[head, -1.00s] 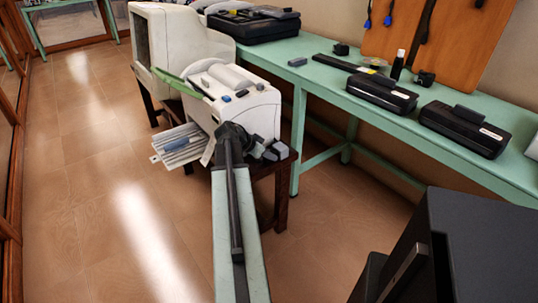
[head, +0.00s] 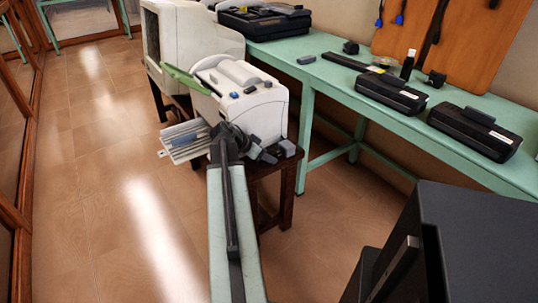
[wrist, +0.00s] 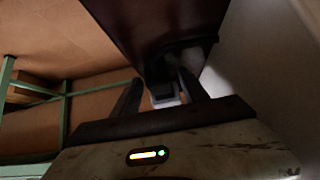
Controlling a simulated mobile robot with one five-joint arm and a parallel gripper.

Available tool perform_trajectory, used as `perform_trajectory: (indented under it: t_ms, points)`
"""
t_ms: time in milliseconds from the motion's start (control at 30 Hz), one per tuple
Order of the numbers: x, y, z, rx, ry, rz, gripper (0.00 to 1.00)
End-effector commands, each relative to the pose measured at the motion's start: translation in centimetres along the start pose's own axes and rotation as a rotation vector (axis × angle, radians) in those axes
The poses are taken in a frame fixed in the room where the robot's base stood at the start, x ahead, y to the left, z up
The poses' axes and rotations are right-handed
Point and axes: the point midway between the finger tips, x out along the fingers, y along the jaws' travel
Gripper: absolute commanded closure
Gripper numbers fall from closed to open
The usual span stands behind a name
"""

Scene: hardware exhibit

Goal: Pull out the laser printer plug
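The white laser printer (head: 262,108) stands on a dark wooden stand, with its paper tray (head: 187,143) out to the left. A small grey plug (head: 287,148) is at the printer's lower right, by the stand top. A grey block that looks like the plug (wrist: 165,95) shows between the fingers in the wrist view. My gripper (head: 266,156) is at the plug's near left side. In the wrist view my gripper (wrist: 160,82) has its fingers apart, with a gap at the left of the block. Contact on the right side cannot be told.
A dark stand edge (wrist: 150,25) hangs close above the fingers in the wrist view. A green table (head: 322,75) with black devices runs along the right. A black cabinet (head: 470,240) stands at front right. The floor at left is clear.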

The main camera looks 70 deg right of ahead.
Motion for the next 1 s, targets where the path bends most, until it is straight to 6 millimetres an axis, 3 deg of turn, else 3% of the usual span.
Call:
perform_trajectory:
  t_ms: [333,733,1000]
  points:
    - [-0.2,0.3,-0.7,0.005,0.004,0.005,0.49]
    - [-7.2,0.3,-0.8,0.003,0.003,0.004,0.49]
    - [-7.5,0.3,-0.4,0.005,0.003,0.004,0.49]
